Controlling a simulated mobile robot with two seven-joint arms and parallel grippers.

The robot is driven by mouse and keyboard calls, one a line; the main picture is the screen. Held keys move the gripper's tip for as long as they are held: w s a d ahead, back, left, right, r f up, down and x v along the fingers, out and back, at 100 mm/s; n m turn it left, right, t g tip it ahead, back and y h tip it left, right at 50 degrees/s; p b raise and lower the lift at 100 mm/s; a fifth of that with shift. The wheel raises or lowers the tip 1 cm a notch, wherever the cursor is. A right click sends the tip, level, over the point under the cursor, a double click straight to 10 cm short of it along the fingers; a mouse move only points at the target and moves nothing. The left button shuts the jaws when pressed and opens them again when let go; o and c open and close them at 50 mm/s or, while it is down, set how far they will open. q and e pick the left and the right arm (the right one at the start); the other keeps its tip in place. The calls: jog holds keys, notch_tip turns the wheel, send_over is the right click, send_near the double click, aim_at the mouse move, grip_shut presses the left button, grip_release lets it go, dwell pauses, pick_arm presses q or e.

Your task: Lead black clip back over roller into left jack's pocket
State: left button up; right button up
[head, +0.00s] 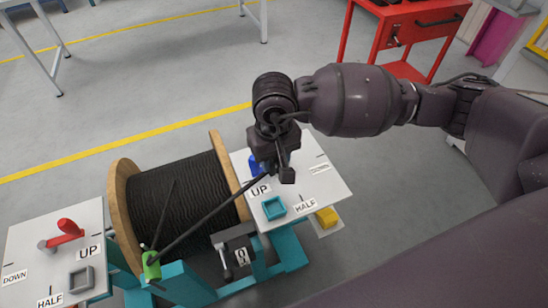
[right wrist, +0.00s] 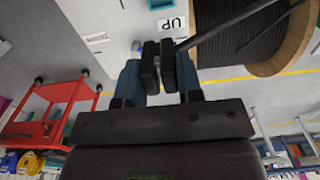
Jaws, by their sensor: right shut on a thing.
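My right gripper (head: 272,172) is above the right jack's white top. It is shut on the black clip, mostly hidden between the fingers, which also show in the right wrist view (right wrist: 160,68). A taut black cable (head: 208,215) runs from the gripper down-left to a green roller (head: 151,266) in front of the reel. Another strand rises from there to the reel (head: 178,195), wound with black cable between wooden flanges. The left jack's top (head: 30,240) has a red lever (head: 66,233) and a grey square pocket (head: 81,279) that looks empty. My left gripper is out of view.
The right jack's top (head: 325,180) has a teal square pocket (head: 273,207) and a blue lever (head: 254,166) partly behind the gripper. A red cart (head: 400,35) stands behind on open grey floor.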

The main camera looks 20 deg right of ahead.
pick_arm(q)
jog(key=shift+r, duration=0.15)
pick_arm(e)
jog(key=shift+r, duration=0.15)
jog(key=shift+r+p, duration=0.45)
jog(key=shift+r, duration=0.65)
jog(key=shift+r+p, duration=0.45)
jog(key=shift+r, duration=0.85)
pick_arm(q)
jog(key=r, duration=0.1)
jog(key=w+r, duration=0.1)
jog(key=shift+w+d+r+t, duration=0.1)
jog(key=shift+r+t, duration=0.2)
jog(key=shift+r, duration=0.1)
pick_arm(e)
jog(key=shift+f, duration=0.1)
